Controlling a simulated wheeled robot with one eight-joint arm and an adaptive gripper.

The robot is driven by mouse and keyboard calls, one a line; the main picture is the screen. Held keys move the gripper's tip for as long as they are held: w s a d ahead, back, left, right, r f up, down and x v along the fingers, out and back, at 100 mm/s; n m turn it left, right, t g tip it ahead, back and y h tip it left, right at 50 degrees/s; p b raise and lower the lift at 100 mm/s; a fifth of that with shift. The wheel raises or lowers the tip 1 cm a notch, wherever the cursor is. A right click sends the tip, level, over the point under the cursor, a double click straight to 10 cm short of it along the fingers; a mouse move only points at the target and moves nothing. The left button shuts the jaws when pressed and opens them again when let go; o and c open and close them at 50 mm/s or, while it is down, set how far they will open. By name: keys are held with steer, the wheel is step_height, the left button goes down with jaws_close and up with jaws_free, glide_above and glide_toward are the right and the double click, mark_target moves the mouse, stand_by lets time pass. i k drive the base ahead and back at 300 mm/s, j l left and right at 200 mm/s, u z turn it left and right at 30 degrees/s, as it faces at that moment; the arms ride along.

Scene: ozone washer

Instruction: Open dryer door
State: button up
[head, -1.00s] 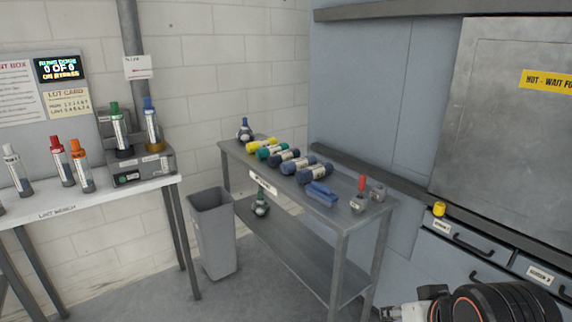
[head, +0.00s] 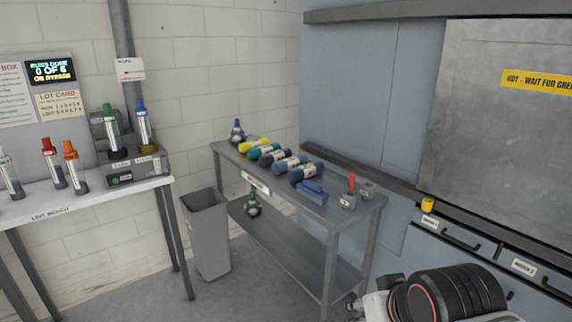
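A large grey metal panel (head: 500,150), which looks like the dryer door, is at the right of the head view. It bears a yellow label (head: 540,81) reading "HOT - WAIT FOR GRE…", cut off by the picture edge. It looks shut and flush in the blue-grey cabinet front. Its right part and any handle are outside the view. A white and black ribbed part of my arm shows at the bottom right, below and in front of the panel. I cannot make out gripper fingers there, and nothing of mine visibly touches the panel.
Drawers with black handles (head: 459,239) and a small yellow knob (head: 428,204) are below the panel. A grey metal table (head: 325,203) with several bottles stands left of them. A grey bin (head: 207,235) and a white bench (head: 90,204) are further left.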

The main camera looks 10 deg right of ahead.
mark_target(498, 148)
steer(key=z, duration=1.45)
